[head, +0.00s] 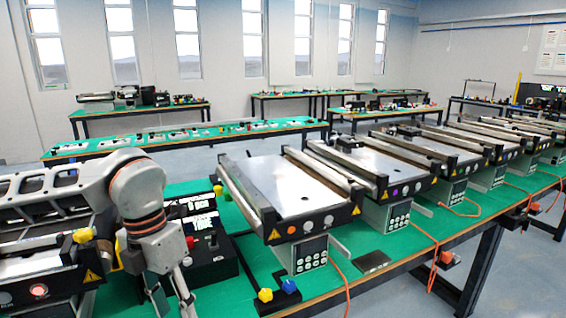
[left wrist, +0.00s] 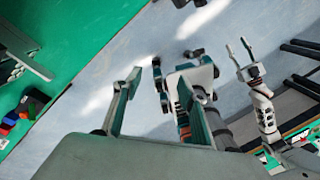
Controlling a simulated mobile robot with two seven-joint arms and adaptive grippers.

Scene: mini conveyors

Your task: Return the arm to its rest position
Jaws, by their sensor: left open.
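My left arm comes in from the left in the head view, bent at a grey rounded joint, with its gripper (head: 170,302) pointing down at the bottom edge in front of the green table. In the left wrist view the left gripper (left wrist: 158,78) has its two fingers wide apart with nothing between them. Past them lie the floor and parts of my own body. My right gripper (left wrist: 241,52) shows in the left wrist view at the upper right, its two thin fingers apart and empty. The right arm is not in the head view.
A green table (head: 210,300) carries a row of mini conveyors (head: 285,190) running to the right. A black control box (head: 207,245) stands close beside my left gripper. Orange cables (head: 420,240) hang at the table's front edge. Grey floor (head: 440,290) is open in front.

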